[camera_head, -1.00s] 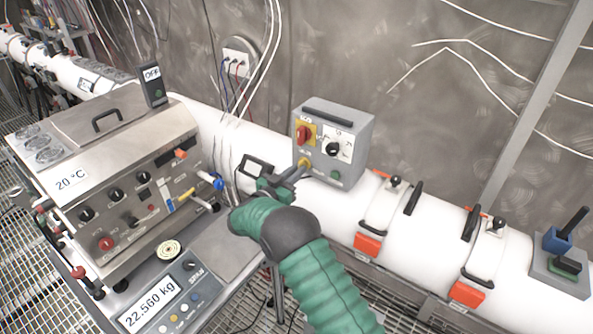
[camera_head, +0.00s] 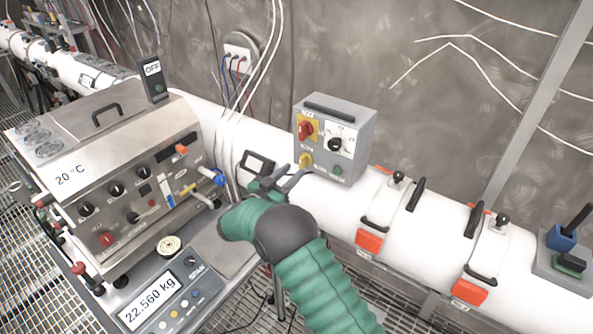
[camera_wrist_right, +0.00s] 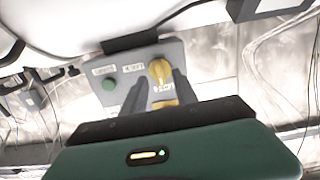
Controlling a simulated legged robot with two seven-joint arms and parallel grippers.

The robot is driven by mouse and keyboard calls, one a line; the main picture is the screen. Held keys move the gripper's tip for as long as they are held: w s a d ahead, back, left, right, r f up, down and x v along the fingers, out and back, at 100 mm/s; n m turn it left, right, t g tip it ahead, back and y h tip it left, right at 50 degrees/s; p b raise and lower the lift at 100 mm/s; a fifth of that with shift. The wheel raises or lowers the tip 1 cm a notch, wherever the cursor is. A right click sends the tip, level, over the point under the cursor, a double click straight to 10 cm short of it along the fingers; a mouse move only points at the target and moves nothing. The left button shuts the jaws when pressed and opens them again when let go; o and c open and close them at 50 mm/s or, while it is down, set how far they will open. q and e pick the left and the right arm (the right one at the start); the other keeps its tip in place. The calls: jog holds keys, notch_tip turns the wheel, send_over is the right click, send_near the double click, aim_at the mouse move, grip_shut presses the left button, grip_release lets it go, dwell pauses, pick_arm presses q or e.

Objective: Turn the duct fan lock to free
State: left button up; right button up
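A grey control box (camera_head: 345,115) sits on the white duct. A yellow knob (camera_head: 306,161) is at the lower left of its front; I take it to be the fan lock. It also shows in the right wrist view (camera_wrist_right: 160,72) with small, hard-to-read labels beside it. My right gripper (camera_head: 292,180) points at this knob from the front left. In the right wrist view its two dark fingers (camera_wrist_right: 158,88) stand apart, one on each side of the knob, with a gap visible. Whether a finger touches the knob is unclear. My left gripper is out of view.
The box also bears a red switch (camera_head: 305,129), a black dial (camera_head: 334,145) and a green button (camera_head: 338,170). A steel instrument (camera_head: 130,190) stands left of my right arm. Clamps with orange latches (camera_head: 369,240) are on the duct at right.

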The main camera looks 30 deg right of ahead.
jog(key=b+v, duration=0.2)
jog(key=v, duration=1.1)
jog(key=shift+a+b, duration=0.25)
jog(key=shift+b, duration=0.1)
jog(key=shift+d+f, duration=0.1)
jog(key=shift+f, duration=0.05)
